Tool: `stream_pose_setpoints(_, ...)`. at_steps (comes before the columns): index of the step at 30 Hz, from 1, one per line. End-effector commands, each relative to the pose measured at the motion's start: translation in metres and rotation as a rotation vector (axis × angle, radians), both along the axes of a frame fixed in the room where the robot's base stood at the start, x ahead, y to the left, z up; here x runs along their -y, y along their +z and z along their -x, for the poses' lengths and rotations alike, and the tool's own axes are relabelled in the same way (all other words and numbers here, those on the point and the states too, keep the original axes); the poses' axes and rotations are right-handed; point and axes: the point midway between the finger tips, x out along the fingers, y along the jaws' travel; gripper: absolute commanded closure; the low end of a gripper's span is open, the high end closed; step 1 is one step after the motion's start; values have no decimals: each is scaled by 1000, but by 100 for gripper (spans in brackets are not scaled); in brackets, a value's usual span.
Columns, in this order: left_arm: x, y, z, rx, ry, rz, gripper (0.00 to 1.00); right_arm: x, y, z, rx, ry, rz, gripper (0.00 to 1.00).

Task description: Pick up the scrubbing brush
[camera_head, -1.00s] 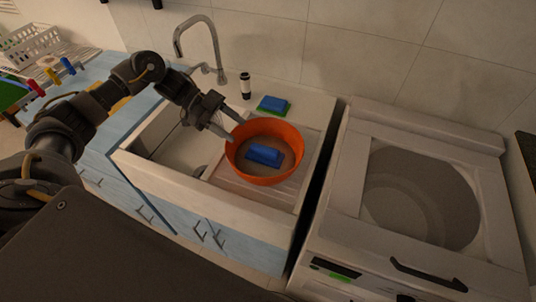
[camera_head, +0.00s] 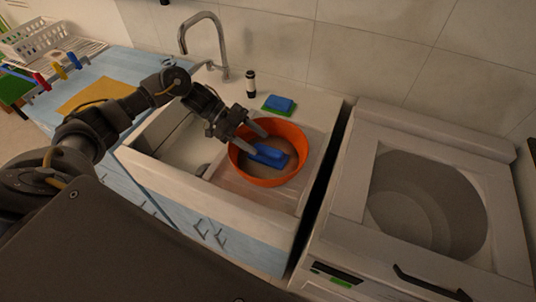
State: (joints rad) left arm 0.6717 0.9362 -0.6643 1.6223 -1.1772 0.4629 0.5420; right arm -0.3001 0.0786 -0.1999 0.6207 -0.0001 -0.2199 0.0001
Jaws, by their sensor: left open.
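A blue scrubbing brush (camera_head: 270,156) lies inside an orange bowl (camera_head: 288,179) on the drainboard right of the sink. My left gripper (camera_head: 259,142) is open. It reaches over the bowl's left rim, its two fingers pointing right and down toward the brush. The near fingertip appears close to the brush's left end; I cannot tell whether it touches. A second blue block with a green underside (camera_head: 279,104) lies behind the bowl on the counter; I cannot tell whether it is a sponge or a brush. My right gripper is out of view.
The faucet (camera_head: 207,45) rises behind the sink basin (camera_head: 176,150). A small dark bottle with a white band (camera_head: 251,84) stands near the wall. A white top-loading washer (camera_head: 345,190) is at right. A dish rack (camera_head: 38,40) is far left.

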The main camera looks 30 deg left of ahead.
Motion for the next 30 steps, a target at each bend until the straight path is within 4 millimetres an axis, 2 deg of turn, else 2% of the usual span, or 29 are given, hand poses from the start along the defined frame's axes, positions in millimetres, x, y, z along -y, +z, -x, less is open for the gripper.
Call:
stream_pose_setpoints(7, 29, -11, -3, -5, -3, 2, 47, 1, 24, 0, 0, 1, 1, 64)
stream_pose_setpoints(11, 41, -21, -4, -1, -3, 2, 47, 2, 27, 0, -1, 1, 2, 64)
stream_pose_setpoints(20, 45, -26, -4, 0, -1, 0, 47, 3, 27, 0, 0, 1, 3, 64)
stream_pose_setpoints(30, 45, -25, -4, 0, -2, 0, 90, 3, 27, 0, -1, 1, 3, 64)
